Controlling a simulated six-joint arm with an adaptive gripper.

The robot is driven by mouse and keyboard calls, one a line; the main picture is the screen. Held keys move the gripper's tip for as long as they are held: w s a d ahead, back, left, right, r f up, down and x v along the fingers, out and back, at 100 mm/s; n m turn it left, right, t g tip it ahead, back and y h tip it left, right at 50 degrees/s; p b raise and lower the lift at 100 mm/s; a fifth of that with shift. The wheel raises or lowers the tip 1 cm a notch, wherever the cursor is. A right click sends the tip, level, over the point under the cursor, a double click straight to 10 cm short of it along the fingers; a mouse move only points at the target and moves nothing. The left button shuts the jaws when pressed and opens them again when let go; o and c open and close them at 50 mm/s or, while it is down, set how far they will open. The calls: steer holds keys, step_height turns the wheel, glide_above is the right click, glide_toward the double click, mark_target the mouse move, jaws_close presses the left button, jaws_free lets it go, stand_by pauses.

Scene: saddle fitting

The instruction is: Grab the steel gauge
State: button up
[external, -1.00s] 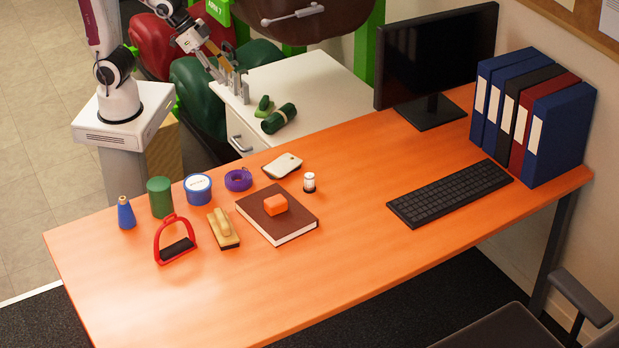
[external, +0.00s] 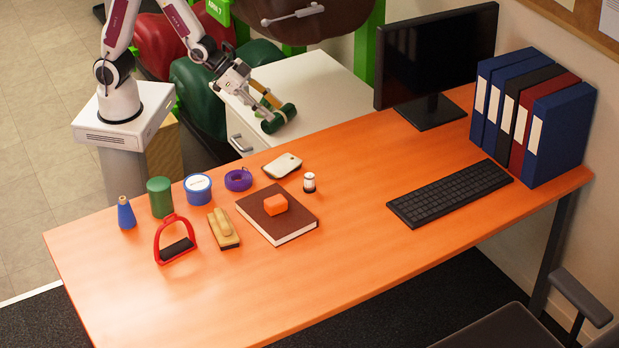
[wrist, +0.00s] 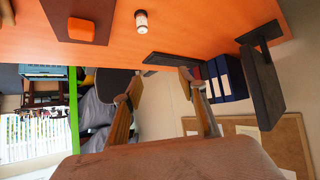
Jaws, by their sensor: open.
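A slim grey metal tool (external: 292,15), which looks like the steel gauge, lies on the dark brown saddle (external: 340,22) at the top of the external view. My gripper (external: 271,106) is over the white cabinet, below and left of that tool and apart from it. Its two fingers are spread and nothing shows between them in the wrist view (wrist: 155,86). The tool does not show in the wrist view.
The white cabinet (external: 325,95) stands behind the orange desk (external: 350,240). The desk holds a red stirrup (external: 162,240), a brown book (external: 295,228) with an orange block (external: 276,204), a keyboard (external: 450,193), a monitor (external: 435,50) and binders. A green post (external: 370,50) stands right of the saddle.

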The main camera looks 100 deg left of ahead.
steer(key=w+d+f+t, duration=0.2)
steer(key=w+f, duration=0.3)
steer(key=f, duration=0.3)
steer(key=t, duration=0.1)
glide_toward(309, 175)
steer(key=shift+w+a+f+m+h, duration=0.15)
steer(key=shift+w+a, duration=0.05)
steer(key=shift+w, duration=0.4)
steer(key=shift+w+a+f+m+h, duration=0.1)
steer(key=shift+w+a+m+h, duration=0.1)
steer(key=shift+w, duration=0.35)
steer(key=shift+d+f, duration=0.1)
steer(key=shift+f, duration=0.45)
steer(key=shift+x, duration=1.3)
steer(key=shift+w, duration=0.15)
steer(key=shift+d+x, duration=0.1)
steer(key=shift+x, duration=1.15)
steer(key=shift+d+x, duration=0.15)
steer(key=shift+x, duration=1.05)
steer(key=shift+c, duration=0.3)
jaws_close()
